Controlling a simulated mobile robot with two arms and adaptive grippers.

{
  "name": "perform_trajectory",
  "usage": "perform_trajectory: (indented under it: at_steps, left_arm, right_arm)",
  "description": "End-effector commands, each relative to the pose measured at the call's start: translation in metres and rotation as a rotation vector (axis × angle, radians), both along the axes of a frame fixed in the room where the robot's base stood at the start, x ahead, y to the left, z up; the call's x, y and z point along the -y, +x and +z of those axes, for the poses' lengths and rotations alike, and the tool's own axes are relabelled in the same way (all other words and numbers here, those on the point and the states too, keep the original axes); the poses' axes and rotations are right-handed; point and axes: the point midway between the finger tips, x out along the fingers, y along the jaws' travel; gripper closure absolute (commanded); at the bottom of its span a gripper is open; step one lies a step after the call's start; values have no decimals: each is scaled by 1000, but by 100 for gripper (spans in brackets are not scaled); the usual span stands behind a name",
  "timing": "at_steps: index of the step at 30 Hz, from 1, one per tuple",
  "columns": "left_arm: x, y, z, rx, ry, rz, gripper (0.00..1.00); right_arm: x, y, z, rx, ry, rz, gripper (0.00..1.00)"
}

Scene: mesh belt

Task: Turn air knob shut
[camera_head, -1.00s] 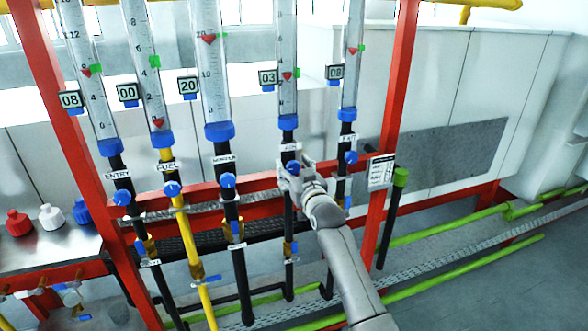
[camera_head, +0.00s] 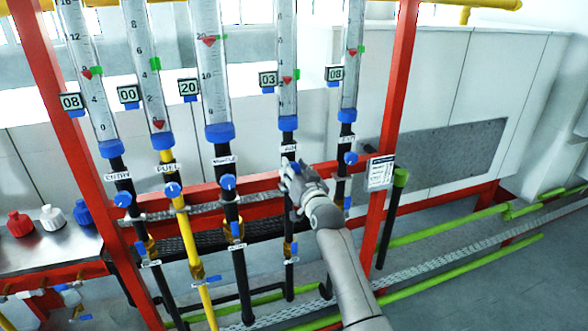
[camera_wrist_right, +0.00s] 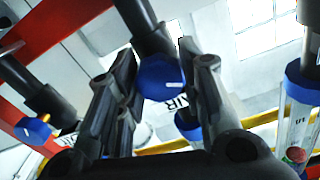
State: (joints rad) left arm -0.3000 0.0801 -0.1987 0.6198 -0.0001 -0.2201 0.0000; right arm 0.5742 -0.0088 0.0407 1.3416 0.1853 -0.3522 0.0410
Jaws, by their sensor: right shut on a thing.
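The air knob (camera_head: 295,167) is a blue round knob on the black pipe under the AIR label (camera_head: 289,148), mostly hidden by my right gripper (camera_head: 289,178) in the head view. My left gripper is not in view.
Similar blue knobs sit on neighbouring pipes: muffle (camera_head: 228,182), fuel (camera_head: 172,189), entry (camera_head: 122,199) and exit (camera_head: 350,158). A red frame post (camera_head: 385,150) stands right of my gripper. Red crossbars run behind the pipes. Floor at the right is mostly open.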

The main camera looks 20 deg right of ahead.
Motion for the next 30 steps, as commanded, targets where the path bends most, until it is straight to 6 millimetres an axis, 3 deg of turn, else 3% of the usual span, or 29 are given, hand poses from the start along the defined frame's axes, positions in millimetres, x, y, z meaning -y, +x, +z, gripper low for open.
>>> perform_trajectory:
  at_steps: [30]
  left_arm:
    - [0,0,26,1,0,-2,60]
  right_arm:
    - [0,0,1,-32,933,0,89]
